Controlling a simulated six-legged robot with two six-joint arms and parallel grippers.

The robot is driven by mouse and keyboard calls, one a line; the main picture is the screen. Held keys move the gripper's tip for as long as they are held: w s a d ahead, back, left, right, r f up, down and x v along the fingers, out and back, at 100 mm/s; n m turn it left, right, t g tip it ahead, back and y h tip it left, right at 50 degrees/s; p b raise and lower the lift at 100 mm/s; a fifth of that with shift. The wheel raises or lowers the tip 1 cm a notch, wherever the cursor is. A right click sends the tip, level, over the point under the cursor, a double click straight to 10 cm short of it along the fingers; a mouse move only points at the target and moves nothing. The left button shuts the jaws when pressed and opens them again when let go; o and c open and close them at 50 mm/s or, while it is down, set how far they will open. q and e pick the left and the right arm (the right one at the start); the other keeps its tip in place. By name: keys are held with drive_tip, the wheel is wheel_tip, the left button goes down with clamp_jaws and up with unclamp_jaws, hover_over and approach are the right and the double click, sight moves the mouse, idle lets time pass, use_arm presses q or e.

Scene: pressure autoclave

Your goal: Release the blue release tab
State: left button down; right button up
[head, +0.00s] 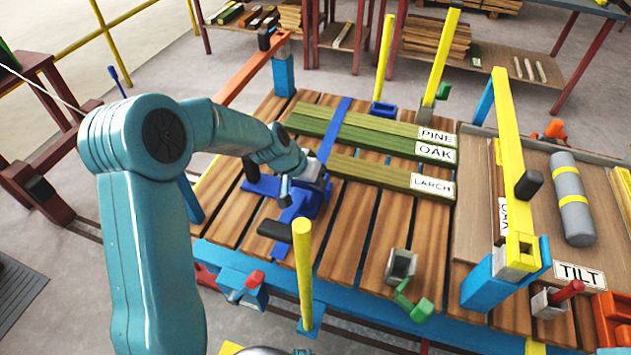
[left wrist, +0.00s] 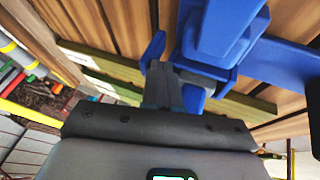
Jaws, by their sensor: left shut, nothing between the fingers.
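A blue strap (head: 335,130) crosses the wooden boards and runs to a blue buckle-like device (head: 310,203) on the slatted table. The device has a dark handle (head: 273,230) at its near left. My left gripper (head: 287,188) is shut and empty, low over the device and partly covering it. In the left wrist view the closed fingertips (left wrist: 158,72) are right beside blue parts. A small blue tab-like piece (left wrist: 153,46) is just beyond the tips, and the larger blue body (left wrist: 220,40) is to their right. I cannot tell whether the fingers touch the tab. My right gripper is out of view.
Boards labelled PINE, OAK and LARCH (head: 375,176) lie under the strap. Yellow posts (head: 303,270) (head: 512,170) stand around the table. A tray (head: 470,230) with a grey cylinder (head: 572,200) and a TILT sign (head: 578,275) is at right. Bare slats (head: 350,240) lie in the middle foreground.

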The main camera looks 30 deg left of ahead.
use_arm(q)
drive_tip(key=shift+d, duration=0.35)
drive_tip(key=shift+w+d, duration=0.1)
drive_tip(key=shift+d, duration=0.05)
drive_tip(key=shift+w+d+b, duration=0.25)
drive_tip(key=shift+d+b, duration=0.2)
drive_tip(key=shift+d, duration=0.4)
drive_tip(key=shift+a, duration=0.15)
drive_tip(key=shift+s+a+f+b, duration=0.2)
drive_tip(key=shift+a+f+b, duration=0.15)
drive_tip(key=shift+a+b, duration=0.35)
drive_tip(key=shift+d, duration=0.1)
drive_tip(key=shift+r, duration=0.2)
